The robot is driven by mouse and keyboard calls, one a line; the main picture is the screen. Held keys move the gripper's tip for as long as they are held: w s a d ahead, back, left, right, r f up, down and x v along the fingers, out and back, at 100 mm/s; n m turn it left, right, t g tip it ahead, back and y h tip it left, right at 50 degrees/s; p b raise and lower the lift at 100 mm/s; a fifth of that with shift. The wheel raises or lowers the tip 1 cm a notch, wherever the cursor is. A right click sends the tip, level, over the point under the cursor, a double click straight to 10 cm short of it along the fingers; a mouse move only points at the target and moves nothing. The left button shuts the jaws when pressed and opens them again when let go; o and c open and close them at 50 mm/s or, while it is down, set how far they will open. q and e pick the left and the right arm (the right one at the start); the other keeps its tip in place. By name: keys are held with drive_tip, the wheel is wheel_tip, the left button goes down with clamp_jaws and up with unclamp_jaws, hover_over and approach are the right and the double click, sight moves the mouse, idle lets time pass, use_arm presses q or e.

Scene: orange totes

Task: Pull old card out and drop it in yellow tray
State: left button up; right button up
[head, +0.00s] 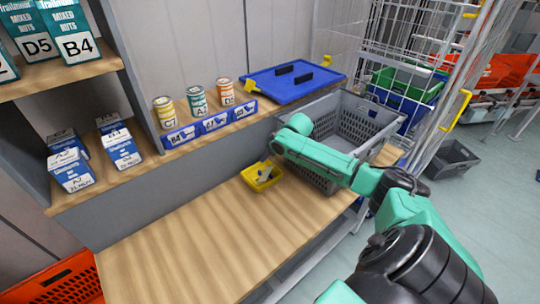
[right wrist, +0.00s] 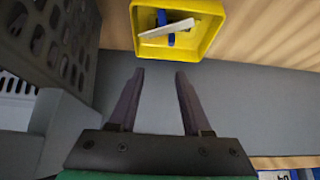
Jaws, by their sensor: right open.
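The yellow tray (head: 256,187) sits on the wooden bench below the shelf, with a blue item and a white strip inside. It also shows at the top of the right wrist view (right wrist: 168,54). Several blue card holders with white labelled cards line the shelf edge: left (head: 181,137), middle (head: 214,122) and right (head: 245,109). Which card is the old one I cannot tell. My right gripper (right wrist: 160,74) is open and empty, its fingers pointing towards the tray but apart from it. In the head view my arm hides its fingers. My left gripper is not in view.
Three cans (head: 196,101) stand behind the holders. A blue lid (head: 290,83) lies right of them. A grey crate (head: 372,118) stands behind my right arm. Boxes (head: 122,148) fill the left shelf. The bench front (head: 175,250) is clear.

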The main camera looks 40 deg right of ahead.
drive_tip(key=shift+r, duration=0.1)
drive_tip(key=p+v, duration=0.2)
drive_tip(key=v, duration=1.2)
drive_tip(key=shift+r+p, duration=0.2)
drive_tip(key=shift+p, duration=0.2)
drive_tip(key=shift+s, duration=0.1)
